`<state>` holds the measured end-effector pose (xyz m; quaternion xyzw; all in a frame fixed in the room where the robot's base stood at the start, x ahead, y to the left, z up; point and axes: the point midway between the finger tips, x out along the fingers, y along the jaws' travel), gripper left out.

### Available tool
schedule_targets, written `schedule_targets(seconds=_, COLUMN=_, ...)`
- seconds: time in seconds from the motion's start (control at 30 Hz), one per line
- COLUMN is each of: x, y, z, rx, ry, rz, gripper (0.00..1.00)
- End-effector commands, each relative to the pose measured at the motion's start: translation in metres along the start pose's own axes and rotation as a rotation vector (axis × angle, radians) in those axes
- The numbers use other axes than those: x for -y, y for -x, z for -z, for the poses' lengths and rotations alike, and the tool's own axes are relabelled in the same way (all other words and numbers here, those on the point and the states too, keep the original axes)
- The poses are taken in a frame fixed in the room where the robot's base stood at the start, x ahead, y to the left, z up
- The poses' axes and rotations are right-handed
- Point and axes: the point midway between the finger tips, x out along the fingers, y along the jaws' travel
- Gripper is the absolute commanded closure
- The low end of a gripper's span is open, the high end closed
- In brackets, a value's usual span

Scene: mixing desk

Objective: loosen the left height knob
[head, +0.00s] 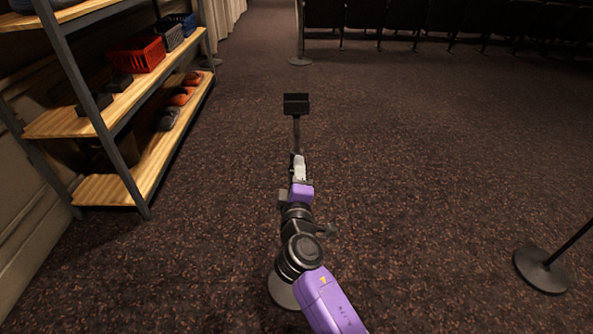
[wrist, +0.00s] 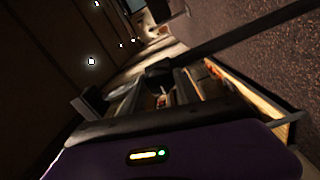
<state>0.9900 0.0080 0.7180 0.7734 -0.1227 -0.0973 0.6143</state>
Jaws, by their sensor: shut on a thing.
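A dark stand with a flat black head plate (head: 296,104) and a thin upright pole (head: 297,132) stands straight ahead in the head view. My gripper (head: 298,160) is at the lower visible end of this pole, shut on a small part there, which I take to be the left height knob. The knob is mostly hidden by my gripper and arm in the head view. In the wrist view a dark rounded piece (wrist: 158,72) sits at the end of a long dark bar (wrist: 245,35). The picture is too dark to tell how far the knob is turned.
A shelf rack (head: 130,110) with wooden boards stands on the left, holding a red crate (head: 136,55), a blue crate (head: 180,22) and shoes. A round post base (head: 541,270) is at the right. Dark seats (head: 440,15) line the back. Carpet between is clear.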

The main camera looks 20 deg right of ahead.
Motion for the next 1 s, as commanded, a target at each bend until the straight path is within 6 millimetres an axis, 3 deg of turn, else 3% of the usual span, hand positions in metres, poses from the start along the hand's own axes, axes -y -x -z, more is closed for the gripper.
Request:
schedule_targets(seconds=0.37, x=0.001, y=0.001, z=0.001, rx=-0.002, ry=0.005, rz=0.001, gripper=1.0)
schedule_targets(seconds=0.4, x=0.001, y=0.001, z=0.001, rx=-0.002, ry=0.005, rz=0.001, gripper=0.61)
schedule_targets(seconds=0.5, x=0.001, y=0.0, z=0.001, rx=-0.002, ry=0.005, rz=0.001, gripper=0.41)
schedule_targets(seconds=0.83, x=0.0, y=0.001, z=0.0, rx=-0.001, ry=0.004, rz=0.001, gripper=0.41)
schedule_targets(seconds=1.0, x=0.001, y=0.018, z=0.001, rx=-0.001, ry=0.004, rz=0.002, gripper=0.41)
